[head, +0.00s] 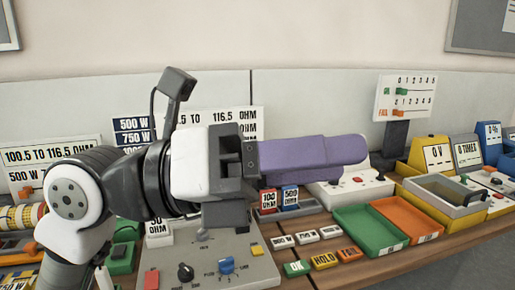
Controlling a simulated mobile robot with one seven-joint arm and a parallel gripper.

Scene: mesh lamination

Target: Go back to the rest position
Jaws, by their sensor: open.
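My gripper (352,149) is in the middle of the head view, above the bench. It has a white and black body, and long purple fingers that point to the right. The fingers are seen from the side, so they overlap and the gap between them is hidden. The gripper is open, and I see nothing held in it. My arm comes in from the lower left, and a dark camera-like part stands up above the wrist.
Below is a grey control panel (237,264) with knobs. Small OK and HOLD blocks lie on the wooden bench. Right are a green tray (370,229), an orange tray (405,219), a yellow-grey box (447,193) and meters. Label boards and a sign (405,98) stand behind.

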